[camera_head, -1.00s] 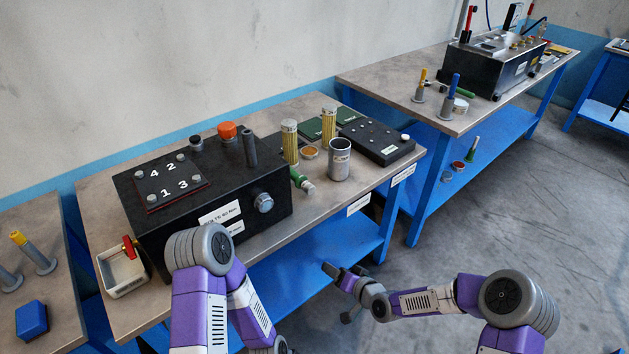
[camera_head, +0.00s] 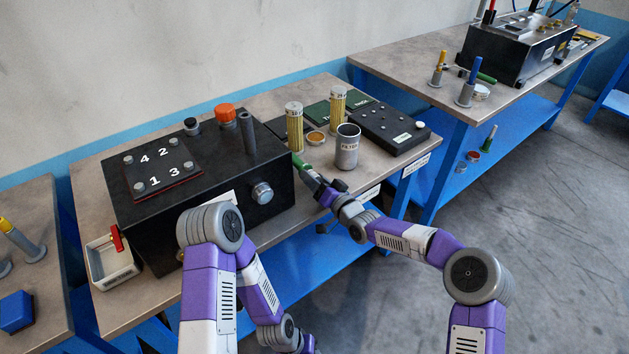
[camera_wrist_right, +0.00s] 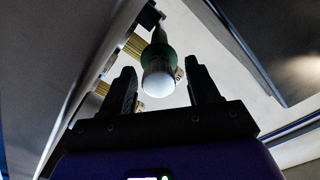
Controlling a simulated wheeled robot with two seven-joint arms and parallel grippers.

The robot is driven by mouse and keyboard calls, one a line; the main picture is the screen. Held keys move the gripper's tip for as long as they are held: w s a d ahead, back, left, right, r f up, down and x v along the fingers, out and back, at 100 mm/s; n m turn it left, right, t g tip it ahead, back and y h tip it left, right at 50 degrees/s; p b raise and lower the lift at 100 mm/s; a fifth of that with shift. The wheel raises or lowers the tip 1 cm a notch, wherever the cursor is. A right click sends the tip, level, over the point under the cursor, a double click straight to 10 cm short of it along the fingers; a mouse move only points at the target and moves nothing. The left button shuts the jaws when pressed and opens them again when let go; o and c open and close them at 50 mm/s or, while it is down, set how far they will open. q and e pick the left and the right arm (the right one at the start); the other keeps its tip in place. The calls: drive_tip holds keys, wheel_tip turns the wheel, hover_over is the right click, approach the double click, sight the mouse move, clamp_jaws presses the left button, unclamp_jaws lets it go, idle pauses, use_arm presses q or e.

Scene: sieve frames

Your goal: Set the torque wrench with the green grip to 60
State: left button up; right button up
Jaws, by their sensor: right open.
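The torque wrench with the green grip (camera_head: 301,163) lies on the near bench beside the black box, its grip end toward me. In the right wrist view its green grip and pale round end cap (camera_wrist_right: 158,80) show between the fingers. My right gripper (camera_head: 321,187) is at the grip end in the head view. In the wrist view my right gripper (camera_wrist_right: 163,90) is open, with a finger on each side of the cap and visible gaps. The setting scale cannot be read. My left arm reaches down at the lower middle; its gripper is out of view.
The black box (camera_head: 150,222) with a numbered plate stands left of the wrench. A grey filter cup (camera_head: 347,148) stands close to its right, with yellow filter cylinders (camera_head: 294,128) behind. A white tray (camera_head: 112,262) is at the left. Another bench (camera_head: 415,78) stands at the right.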

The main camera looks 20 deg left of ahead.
drive_tip(key=shift+w+a, duration=0.2)
drive_tip(key=c, duration=1)
drive_tip(key=shift+c, duration=0.2)
